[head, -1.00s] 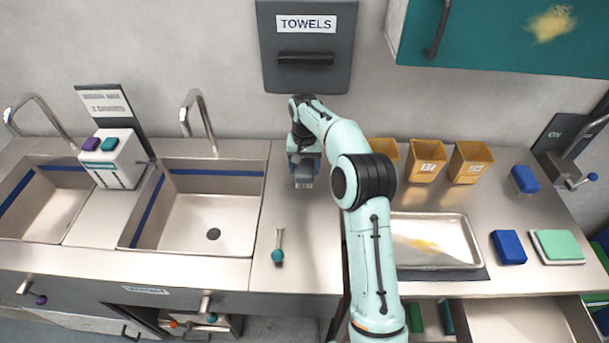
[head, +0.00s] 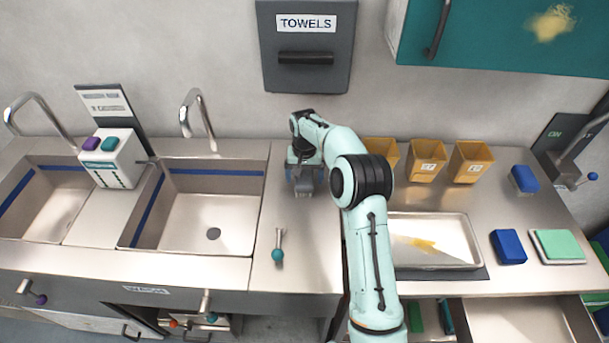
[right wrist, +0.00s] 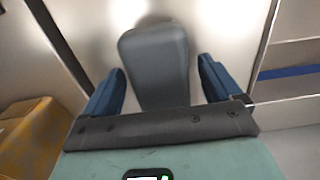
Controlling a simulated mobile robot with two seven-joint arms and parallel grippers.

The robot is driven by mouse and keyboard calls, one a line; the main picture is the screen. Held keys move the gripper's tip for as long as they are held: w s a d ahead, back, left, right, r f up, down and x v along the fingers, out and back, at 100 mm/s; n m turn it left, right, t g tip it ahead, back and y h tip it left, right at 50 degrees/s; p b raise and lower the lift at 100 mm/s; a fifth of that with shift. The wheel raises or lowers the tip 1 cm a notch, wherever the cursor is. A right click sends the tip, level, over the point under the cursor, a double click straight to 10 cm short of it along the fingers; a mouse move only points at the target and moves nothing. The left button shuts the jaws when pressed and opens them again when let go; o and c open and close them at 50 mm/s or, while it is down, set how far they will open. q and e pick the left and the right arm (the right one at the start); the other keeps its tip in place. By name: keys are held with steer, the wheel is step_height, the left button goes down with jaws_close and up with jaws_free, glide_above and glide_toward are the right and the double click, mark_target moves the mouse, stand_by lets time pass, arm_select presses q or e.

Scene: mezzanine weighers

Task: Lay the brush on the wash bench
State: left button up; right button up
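A grey, rounded block, which I take to be the brush (head: 305,187), is at the back of the steel wash bench (head: 308,240), right of the right-hand sink. In the right wrist view the brush (right wrist: 155,65) lies between the two blue fingers of my right gripper (right wrist: 160,88), with a narrow gap on each side. My right gripper (head: 304,180) is open around it, low at the bench top. Bristles are not visible, and contact underneath is hidden. My left gripper is not in view.
Two sinks with taps are at the left, the nearer one (head: 212,250) beside a teal-knobbed lever (head: 278,247). Yellow bins (head: 427,160) and a metal tray (head: 435,265) stand to the right. A towel dispenser (head: 306,75) hangs behind.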

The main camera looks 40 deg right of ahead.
mark_target(303, 176)
steer(key=shift+t+h, duration=0.5)
steer(key=shift+h, duration=0.1)
steer(key=r+b, duration=0.1)
steer(key=r, duration=0.2)
steer(key=s+r+b, duration=0.1)
steer(key=r, duration=0.2)
steer(key=s+r, duration=0.1)
steer(key=r, duration=0.3)
steer(key=shift+s+a+b, duration=0.25)
steer(key=shift+a+b, duration=0.15)
steer(key=shift+s+a+r+t+h+b, duration=0.4)
steer(key=shift+s+a+t+b, duration=0.1)
steer(key=shift+s+a+t, duration=0.25)
steer(key=x, duration=0.3)
steer(key=w+x, duration=0.1)
steer(key=x, duration=0.3)
steer(key=shift+w+a+f, duration=0.15)
steer(key=shift+w+a, duration=0.05)
steer(key=x, duration=0.3)
steer(key=d+x, duration=0.1)
steer(key=x, duration=0.1)
steer(key=shift+w+p, duration=0.35)
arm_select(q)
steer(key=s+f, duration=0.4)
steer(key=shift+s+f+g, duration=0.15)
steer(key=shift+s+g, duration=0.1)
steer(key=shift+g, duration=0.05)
arm_select(e)
steer(key=shift+f, duration=0.1)
